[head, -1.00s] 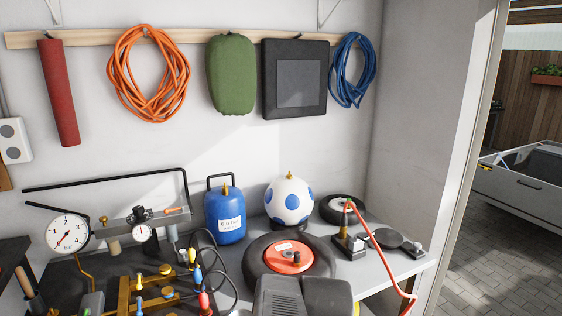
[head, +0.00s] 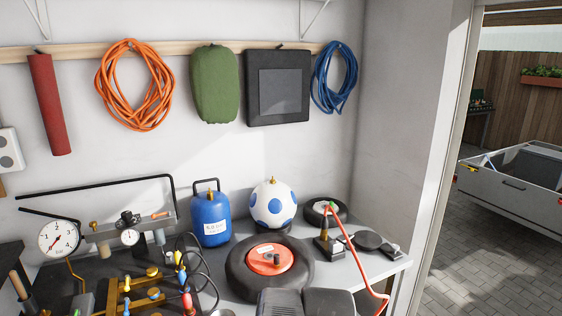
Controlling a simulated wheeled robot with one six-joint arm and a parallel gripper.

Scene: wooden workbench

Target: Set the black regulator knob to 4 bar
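A black knob (head: 129,217) sits on top of a grey regulator block on the left part of the bench. I take it for the regulator knob; its setting is too small to read. A small round white gauge (head: 130,237) is on the front of the block, its needle unclear. A larger white gauge (head: 59,240) marked bar stands to the left, with a dark needle and a red one. My gripper is not in view; dark grey parts at the bottom edge are probably my arm.
Brass fittings (head: 152,294) and coloured connectors with black hoses lie in front of the block. A blue gas bottle (head: 210,218), a spotted ball (head: 273,205), a tyre with a red hub (head: 270,259) and a foot pump with an orange hose (head: 352,252) stand to the right.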

